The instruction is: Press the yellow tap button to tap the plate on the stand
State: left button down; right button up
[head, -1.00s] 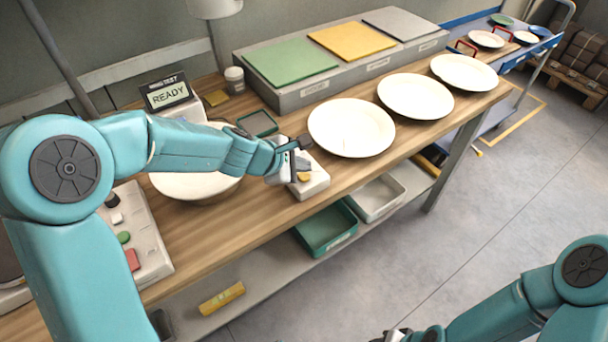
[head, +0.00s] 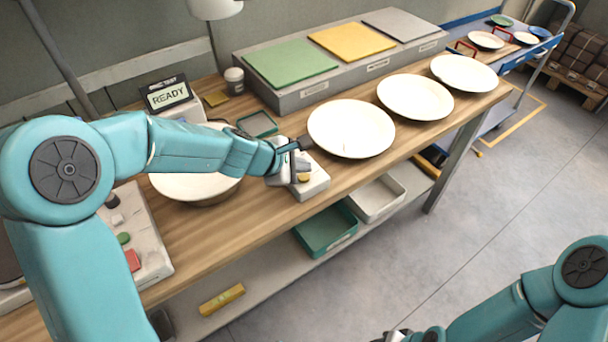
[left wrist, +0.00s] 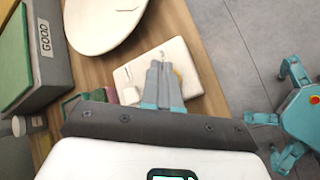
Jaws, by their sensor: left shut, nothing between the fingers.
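The yellow tap button (head: 304,178) sits on a small white box (head: 317,185) near the table's front edge. A sliver of yellow also shows in the left wrist view (left wrist: 179,73), beside my fingers. My left gripper (head: 301,165) is shut and empty, just above the box and close to the button. I cannot tell whether it touches the button. The plate on the stand (head: 192,187) is a white plate, partly hidden behind my left arm. The display (head: 167,95) behind it reads "READY". My right gripper (head: 394,336) is mostly cut off at the bottom edge.
Several white plates lie in a row to the right, the nearest (head: 351,128) close to the box. A grey block (head: 300,96) with green, yellow and grey pads stands behind. A control panel (head: 137,235) with coloured buttons is at left. Trays (head: 328,229) sit on the lower shelf.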

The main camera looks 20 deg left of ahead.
aim_at(301, 178)
pick_arm(q)
jog(key=shift+f, duration=0.1)
dwell(0.5)
jog(key=shift+f+b, duration=0.35)
jog(key=shift+b, duration=0.1)
jog(key=shift+f+b, duration=0.5)
dwell(0.4)
jog(key=shift+r, duration=0.15)
jog(key=shift+r+p, duration=0.8)
jog(key=shift+p, duration=0.05)
notch_tip(301, 178, up, 5)
jog(key=p, duration=0.5)
jog(key=shift+r, duration=0.1)
